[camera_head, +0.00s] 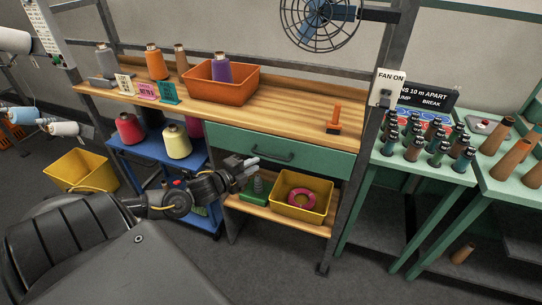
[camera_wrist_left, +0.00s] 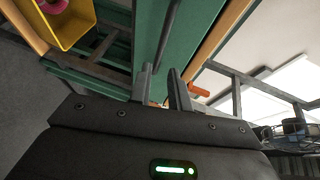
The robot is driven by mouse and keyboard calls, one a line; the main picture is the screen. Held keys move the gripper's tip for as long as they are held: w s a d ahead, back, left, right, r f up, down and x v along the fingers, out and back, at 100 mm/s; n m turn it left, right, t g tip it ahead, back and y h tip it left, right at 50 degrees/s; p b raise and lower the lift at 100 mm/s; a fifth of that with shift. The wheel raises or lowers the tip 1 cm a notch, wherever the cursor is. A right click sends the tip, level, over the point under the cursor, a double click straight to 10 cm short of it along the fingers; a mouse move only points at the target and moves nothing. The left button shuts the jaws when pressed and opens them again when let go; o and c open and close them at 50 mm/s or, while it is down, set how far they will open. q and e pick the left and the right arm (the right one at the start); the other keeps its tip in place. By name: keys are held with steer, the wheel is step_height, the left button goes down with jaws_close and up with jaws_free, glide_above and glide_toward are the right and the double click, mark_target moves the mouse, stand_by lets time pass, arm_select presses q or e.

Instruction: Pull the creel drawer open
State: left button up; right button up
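The creel drawer (camera_head: 315,157) has a green front under the wooden bench top and looks shut. Its dark bar handle (camera_head: 272,154) runs across the middle-left of the front. My left gripper (camera_head: 256,160) is close to the drawer front, at the handle's left end. In the left wrist view the two fingers (camera_wrist_left: 163,78) stand apart with a gap between them, close to the green drawer front (camera_wrist_left: 150,35). A dark bar, likely the handle, runs toward the gap; I cannot tell whether the fingers touch it. My right gripper is not in view.
A yellow bin (camera_head: 301,205) with a pink ring stands on the shelf below the drawer. A blue cart (camera_head: 152,154) with yarn cones stands left of it. An orange tray (camera_head: 214,84) sits on the bench. A metal post (camera_head: 371,150) bounds the drawer's right side.

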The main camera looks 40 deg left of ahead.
mark_target(271, 156)
arm_select(q)
steer(key=p+x, duration=0.1)
steer(key=x, duration=0.8)
steer(key=shift+w+p, duration=0.2)
steer(key=shift+p, duration=0.1)
jaws_close()
